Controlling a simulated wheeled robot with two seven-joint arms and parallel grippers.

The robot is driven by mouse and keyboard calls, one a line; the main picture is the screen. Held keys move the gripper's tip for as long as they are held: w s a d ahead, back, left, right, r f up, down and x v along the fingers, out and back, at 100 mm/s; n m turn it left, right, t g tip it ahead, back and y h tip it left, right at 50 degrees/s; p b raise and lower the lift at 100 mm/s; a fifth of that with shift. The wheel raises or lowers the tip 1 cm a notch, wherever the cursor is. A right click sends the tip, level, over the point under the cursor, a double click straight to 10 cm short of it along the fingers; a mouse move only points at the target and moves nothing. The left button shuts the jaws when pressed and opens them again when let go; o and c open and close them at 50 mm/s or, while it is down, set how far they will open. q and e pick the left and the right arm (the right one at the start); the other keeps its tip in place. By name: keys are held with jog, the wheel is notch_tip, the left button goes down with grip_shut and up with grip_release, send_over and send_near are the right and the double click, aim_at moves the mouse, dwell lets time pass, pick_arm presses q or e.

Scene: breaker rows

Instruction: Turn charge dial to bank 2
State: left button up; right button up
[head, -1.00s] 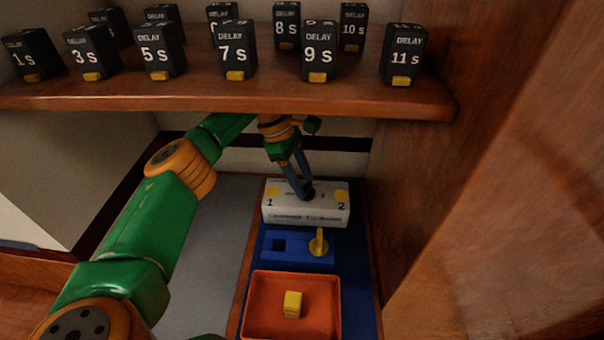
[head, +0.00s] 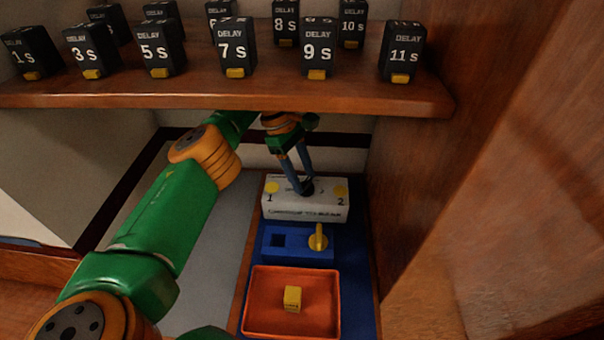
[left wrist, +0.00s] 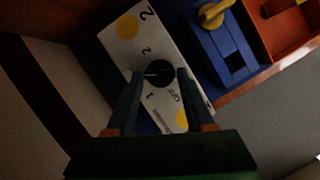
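The white charge box (head: 305,207) stands at the back of the blue board, with yellow spots marked 1 at its left and 2 at its right. Its round black dial (left wrist: 157,73) shows in the left wrist view; its white mark points left, between the small labels 1 and 2. My left gripper (head: 306,190) reaches down to the dial. The fingertips partly hide the dial in the head view. My right gripper is not in view.
A blue block (head: 297,259) with a yellow lever (head: 318,238) and an orange tray (head: 252,318) with a yellow cube (head: 292,298) stand in front. A shelf (head: 200,95) of black delay blocks hangs above. A wooden wall (head: 440,200) closes the right side.

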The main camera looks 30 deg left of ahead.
pick_arm(q)
jog(key=o, duration=0.3)
dwell(0.4)
